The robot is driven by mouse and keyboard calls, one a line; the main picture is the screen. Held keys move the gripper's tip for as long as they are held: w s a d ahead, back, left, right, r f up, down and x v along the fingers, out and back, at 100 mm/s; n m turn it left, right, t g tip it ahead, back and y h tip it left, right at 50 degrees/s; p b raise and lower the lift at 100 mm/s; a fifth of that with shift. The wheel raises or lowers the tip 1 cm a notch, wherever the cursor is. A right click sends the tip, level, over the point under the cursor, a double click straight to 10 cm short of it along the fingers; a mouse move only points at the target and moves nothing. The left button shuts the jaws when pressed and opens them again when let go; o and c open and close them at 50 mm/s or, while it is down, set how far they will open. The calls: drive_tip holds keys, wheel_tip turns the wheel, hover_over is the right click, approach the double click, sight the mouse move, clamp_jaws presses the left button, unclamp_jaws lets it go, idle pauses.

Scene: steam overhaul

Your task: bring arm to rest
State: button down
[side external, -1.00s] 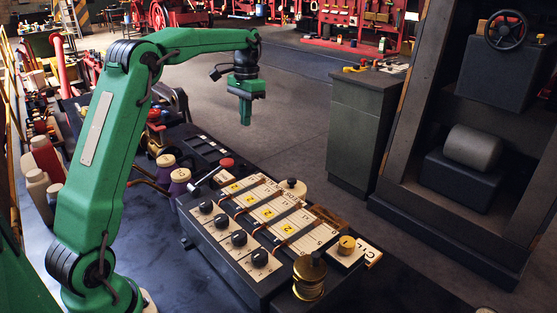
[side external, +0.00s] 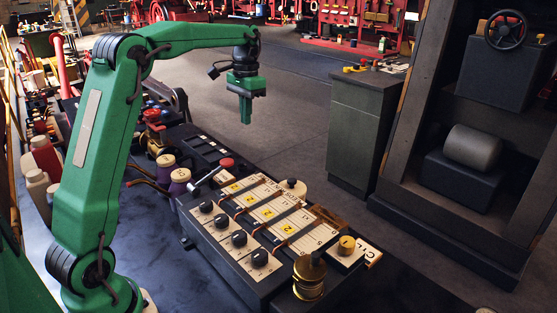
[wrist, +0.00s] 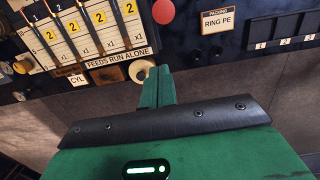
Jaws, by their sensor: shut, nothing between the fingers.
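My gripper (side external: 246,110) hangs from my green arm, pointing down, above and behind the control box in the side external view. Its green fingers are together with nothing between them. In the wrist view the closed fingers (wrist: 158,88) point toward the panel's edge, near a round cream knob (wrist: 141,71). The gripper appears clear of everything around it.
The control box (side external: 225,262) carries black knobs, numbered strips, a red button (side external: 227,164) and a brass stack (side external: 309,278). Two capped spools (side external: 180,180) stand left of it. A grey cabinet (side external: 355,135) and a dark rack (side external: 400,120) stand to the right. Open floor lies behind.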

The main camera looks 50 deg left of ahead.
drive_tip(key=s+d+r+t, duration=0.3)
drive_tip(key=s+d+r, duration=0.2)
drive_tip(key=s+d, duration=0.7)
drive_tip(key=s+d+f+t, duration=0.1)
drive_tip(key=s+d+f, duration=0.1)
drive_tip(key=s, duration=0.4)
drive_tip(key=s+d+f+t, duration=0.2)
drive_tip(key=s+d+f, duration=0.1)
drive_tip(key=s, duration=0.4)
drive_tip(key=shift+d+f, duration=0.25)
drive_tip(key=shift+f, duration=0.5)
drive_tip(key=shift+w+r, duration=0.1)
drive_tip(key=shift+w, duration=0.05)
drive_tip(key=w+a+r+g, duration=0.2)
drive_tip(key=w+a+r, duration=0.45)
drive_tip(key=w, duration=0.35)
drive_tip(key=w+a+g, duration=0.1)
drive_tip(key=w+a, duration=0.3)
drive_tip(key=a, duration=0.2)
drive_tip(key=w+a+f+g, duration=0.1)
drive_tip(key=w+a+g, duration=0.1)
drive_tip(key=w+a, duration=0.2)
drive_tip(key=shift+w+a, duration=0.25)
drive_tip(key=shift+a, duration=1.1)
